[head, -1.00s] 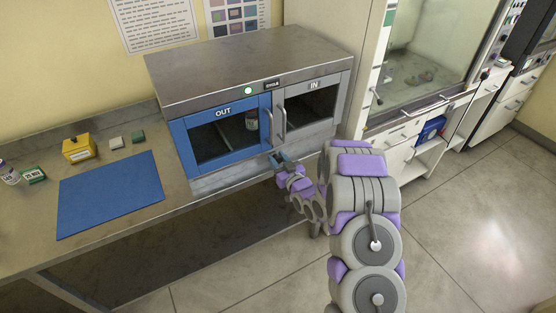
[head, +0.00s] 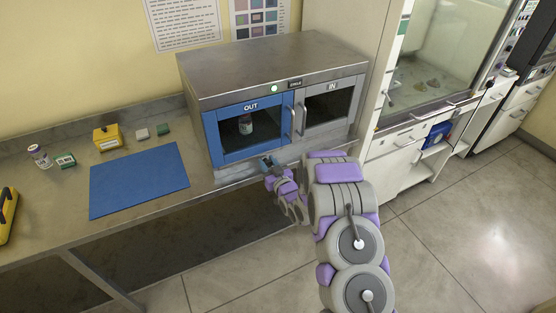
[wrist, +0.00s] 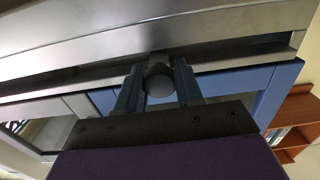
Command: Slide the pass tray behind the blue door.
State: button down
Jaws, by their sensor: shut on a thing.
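A steel pass cabinet (head: 270,66) stands on the bench, with a blue OUT door (head: 213,137) on the left and a grey IN door (head: 331,104) on the right. Both doors look shut. A small bottle (head: 245,124) shows through the blue door's window, near the middle. My gripper (head: 267,162) is at the cabinet's lower front, below the right part of the blue door. In the wrist view my gripper (wrist: 158,88) is shut on a round knob (wrist: 159,79) at the cabinet's front. The tray itself cannot be made out clearly.
A blue mat (head: 138,180) lies on the bench left of the cabinet. A yellow box (head: 107,137), a vial (head: 39,155) and small boxes stand behind and beside it. A yellow-and-black object (head: 7,213) is at the far left. Open floor lies to the right.

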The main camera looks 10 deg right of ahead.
jog(key=shift+s+a+p, duration=0.2)
jog(key=shift+a+p, duration=0.15)
jog(key=shift+a, duration=0.15)
jog(key=shift+s+a, duration=0.15)
jog(key=shift+a, duration=0.45)
jog(key=shift+s+a, duration=0.15)
jog(key=shift+a, duration=0.45)
jog(key=c, duration=1)
grip_release()
jog(key=shift+d, duration=0.15)
jog(key=shift+c, duration=0.2)
jog(key=shift+o, duration=0.9)
jog(key=shift+s, duration=0.1)
jog(key=shift+o, duration=0.3)
jog(key=shift+a, duration=0.4)
jog(key=shift+d, duration=0.1)
